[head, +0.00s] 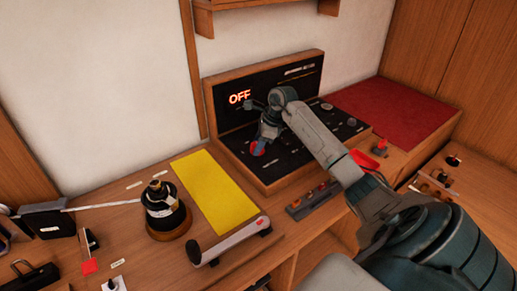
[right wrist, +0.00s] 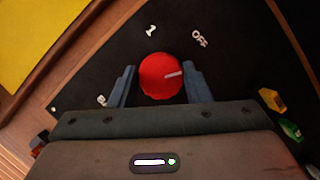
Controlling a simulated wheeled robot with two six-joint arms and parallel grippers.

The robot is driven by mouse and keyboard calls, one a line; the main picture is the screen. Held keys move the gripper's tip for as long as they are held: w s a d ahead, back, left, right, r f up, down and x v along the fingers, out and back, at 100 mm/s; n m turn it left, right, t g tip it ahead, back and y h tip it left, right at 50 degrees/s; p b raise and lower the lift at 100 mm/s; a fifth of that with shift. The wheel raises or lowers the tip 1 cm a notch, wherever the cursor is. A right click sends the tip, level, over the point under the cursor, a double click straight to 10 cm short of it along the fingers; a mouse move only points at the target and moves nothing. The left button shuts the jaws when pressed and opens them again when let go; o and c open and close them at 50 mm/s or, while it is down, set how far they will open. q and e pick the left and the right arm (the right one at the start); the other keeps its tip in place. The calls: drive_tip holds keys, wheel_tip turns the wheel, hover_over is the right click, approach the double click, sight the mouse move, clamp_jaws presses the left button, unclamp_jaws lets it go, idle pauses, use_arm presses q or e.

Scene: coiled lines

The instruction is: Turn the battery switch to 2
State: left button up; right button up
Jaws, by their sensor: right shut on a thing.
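The battery switch is a red round knob (right wrist: 158,80) on a black panel (head: 290,150); it also shows as a small red patch in the head view (head: 257,149). In the right wrist view its white mark points right, on the side of the "OFF" label (right wrist: 200,38). The "1" label (right wrist: 151,30) is above the knob, and a partly hidden label (right wrist: 102,100) is at lower left. My right gripper (right wrist: 158,88) is shut on the knob, one finger on each side. The lit display (head: 240,97) reads OFF. My left gripper is not in view.
A yellow sheet (head: 215,190) lies left of the panel, beside a dark bottle-like object (head: 165,210) on a round base. A grey bar handle (head: 230,242) stands in front. A red mat (head: 390,112) is at the right. Small coloured parts sit near the panel's edge.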

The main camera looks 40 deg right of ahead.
drive_tip(key=m+h+b, duration=0.1)
drive_tip(key=m+b, duration=0.1)
drive_tip(key=m, duration=0.1)
drive_tip(key=shift+m+t, duration=0.3)
drive_tip(key=shift+t, duration=0.1)
drive_tip(key=shift+a+m+h+b, duration=0.1)
drive_tip(key=shift+m+h+b, duration=0.55)
drive_tip(key=shift+m, duration=0.85)
drive_tip(key=shift+r, duration=0.1)
drive_tip(key=o, duration=0.9)
drive_tip(key=shift+o, duration=0.4)
